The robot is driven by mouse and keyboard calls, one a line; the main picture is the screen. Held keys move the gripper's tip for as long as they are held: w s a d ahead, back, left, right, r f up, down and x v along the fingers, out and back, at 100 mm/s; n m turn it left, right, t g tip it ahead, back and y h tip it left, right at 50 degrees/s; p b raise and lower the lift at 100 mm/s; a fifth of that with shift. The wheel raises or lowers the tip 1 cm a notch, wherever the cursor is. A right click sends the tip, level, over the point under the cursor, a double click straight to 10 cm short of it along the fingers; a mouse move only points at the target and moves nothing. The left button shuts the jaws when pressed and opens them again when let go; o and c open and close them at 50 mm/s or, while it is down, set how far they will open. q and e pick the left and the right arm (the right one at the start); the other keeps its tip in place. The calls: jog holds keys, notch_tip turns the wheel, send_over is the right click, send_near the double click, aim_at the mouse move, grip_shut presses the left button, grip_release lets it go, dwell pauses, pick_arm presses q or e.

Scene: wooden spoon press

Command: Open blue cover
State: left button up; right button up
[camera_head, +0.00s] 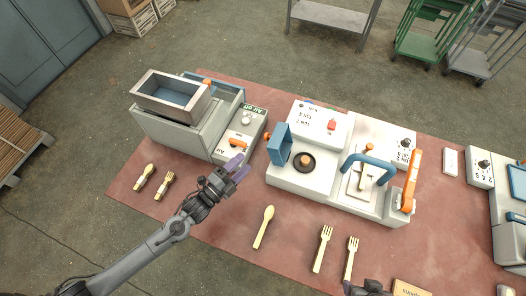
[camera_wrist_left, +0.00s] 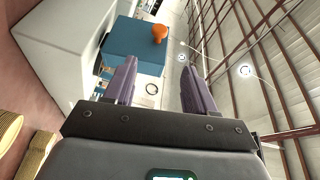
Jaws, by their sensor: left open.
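In the head view a blue upright plate (camera_head: 280,145) stands at the left end of the middle machine (camera_head: 325,190). Another blue part (camera_head: 227,96) with an orange knob (camera_head: 207,82) shows on the left machine (camera_head: 170,128). My left gripper (camera_head: 239,168) is open and empty, between the two machines and left of the upright plate, apart from it. In the left wrist view a blue block (camera_wrist_left: 133,47) with an orange knob (camera_wrist_left: 158,33) lies beyond the open fingers (camera_wrist_left: 155,85); I cannot tell which blue part this is. My right gripper (camera_head: 370,288) shows only partly at the bottom edge.
A wooden spoon (camera_head: 264,226) and wooden forks (camera_head: 322,248) lie on the red mat (camera_head: 210,215) in front. An orange lever (camera_head: 410,180) and a blue handle (camera_head: 368,162) rise from the middle machine. A metal hopper (camera_head: 172,95) sits on the left machine.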

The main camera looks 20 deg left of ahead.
aim_at(277, 145)
pick_arm(q)
jog(key=a+b+x, duration=0.1)
jog(key=b+x, duration=0.1)
jog(key=x, duration=1)
jog(key=shift+w+f+m+h, duration=0.3)
jog(key=shift+w+m, duration=0.1)
jog(key=shift+w, duration=0.1)
pick_arm(e)
jog(key=shift+f, duration=1.6)
pick_arm(q)
jog(key=shift+d, duration=0.1)
pick_arm(e)
jog(key=shift+a, duration=0.1)
pick_arm(q)
jog(key=shift+r, duration=0.1)
grip_shut()
pick_arm(e)
jog(key=shift+a, duration=0.1)
